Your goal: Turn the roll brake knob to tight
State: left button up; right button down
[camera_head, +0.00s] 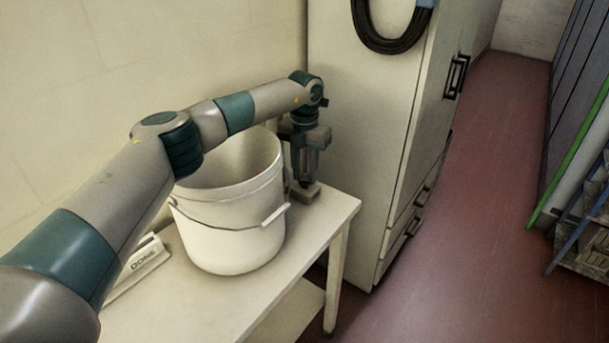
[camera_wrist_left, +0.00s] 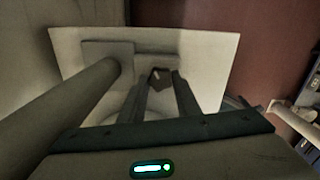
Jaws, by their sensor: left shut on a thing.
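The roll brake knob (camera_wrist_left: 160,76) is a small dark piece with a pale mark on top. In the left wrist view it sits between the two fingers of my left gripper (camera_wrist_left: 166,84), which are closed on it. In the head view my left gripper (camera_head: 306,180) points down over a small block (camera_head: 307,194) near the table's far end. The knob is mostly hidden there by the fingers. I cannot read any tight or loose marking beside it. My right gripper is in neither view.
A white bucket (camera_head: 236,235) with a wire handle stands on the cream table (camera_head: 190,315), close beside my left gripper. A tall cabinet (camera_head: 365,130) rises behind. A grey post (camera_wrist_left: 70,105) stands near the knob. Red floor is open at right.

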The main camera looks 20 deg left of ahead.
aim_at(305, 177)
pick_arm(q)
jog(key=m, duration=0.3)
jog(key=shift+m+b, duration=0.3)
jog(key=shift+b, duration=0.1)
jog(key=shift+r+m, duration=0.1)
jog(key=shift+m, duration=1)
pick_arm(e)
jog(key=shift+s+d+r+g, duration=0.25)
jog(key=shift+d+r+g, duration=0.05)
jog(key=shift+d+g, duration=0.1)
pick_arm(q)
jog(key=o, duration=1)
jog(key=shift+o, duration=0.2)
notch_tip(305, 177, up, 17)
jog(key=b, duration=0.1)
jog(key=shift+r+b, duration=0.2)
jog(key=shift+b, duration=0.2)
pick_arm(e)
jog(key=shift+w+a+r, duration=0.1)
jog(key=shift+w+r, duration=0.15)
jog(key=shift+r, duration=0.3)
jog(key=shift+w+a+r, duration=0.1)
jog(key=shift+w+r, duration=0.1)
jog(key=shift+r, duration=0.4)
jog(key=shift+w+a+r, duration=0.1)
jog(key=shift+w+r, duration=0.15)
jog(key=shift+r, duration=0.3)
